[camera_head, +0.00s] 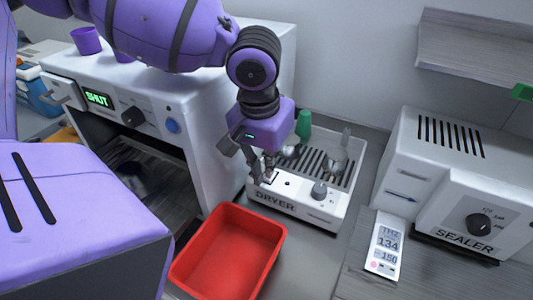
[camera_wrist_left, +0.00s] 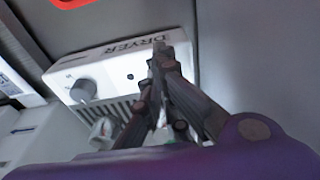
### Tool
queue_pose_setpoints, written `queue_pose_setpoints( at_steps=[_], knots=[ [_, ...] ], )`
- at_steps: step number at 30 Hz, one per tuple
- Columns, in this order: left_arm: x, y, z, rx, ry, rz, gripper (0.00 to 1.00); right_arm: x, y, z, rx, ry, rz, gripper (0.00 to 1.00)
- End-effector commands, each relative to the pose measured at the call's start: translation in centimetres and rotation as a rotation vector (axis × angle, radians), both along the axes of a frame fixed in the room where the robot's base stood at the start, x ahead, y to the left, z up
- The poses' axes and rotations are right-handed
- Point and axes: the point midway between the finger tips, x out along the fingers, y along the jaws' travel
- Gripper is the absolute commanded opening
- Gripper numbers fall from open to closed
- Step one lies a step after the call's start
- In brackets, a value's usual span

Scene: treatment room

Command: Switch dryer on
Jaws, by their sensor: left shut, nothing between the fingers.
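The white dryer (camera_head: 297,208), with DRYER printed on its front, stands at the middle of the counter. It has a slotted top and a dark round knob (camera_head: 319,190) at its front right. My left gripper (camera_head: 268,181) is shut and empty, with its fingertips over the front left part of the dryer's top. In the left wrist view the closed fingers (camera_wrist_left: 158,45) point at the panel beside the DRYER lettering, and the knob (camera_wrist_left: 83,91) is off to the left. The fingers hide part of the panel, and I cannot tell whether they touch it. My right gripper is not in view.
A red bin (camera_head: 228,252) stands in front of the dryer. A green cup (camera_head: 304,124) and clear glassware (camera_head: 336,158) are on the dryer's top. A white machine with a SHUT display (camera_head: 98,98) is at left, and the sealer (camera_head: 463,190) at right.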

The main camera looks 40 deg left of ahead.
Motion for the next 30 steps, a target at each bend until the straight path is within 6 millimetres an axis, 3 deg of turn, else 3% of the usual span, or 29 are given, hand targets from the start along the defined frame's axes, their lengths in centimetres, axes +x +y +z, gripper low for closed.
queue_pose_setpoints(
  at_steps=[24,30],
  knots=[
    [-0.1,0.0,-1.4,-0.001,0.002,0.001,0.00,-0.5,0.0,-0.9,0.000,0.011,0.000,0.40],
    [0.0,0.0,-0.4,0.000,0.000,0.001,0.00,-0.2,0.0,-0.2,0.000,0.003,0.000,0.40]
  ],
)
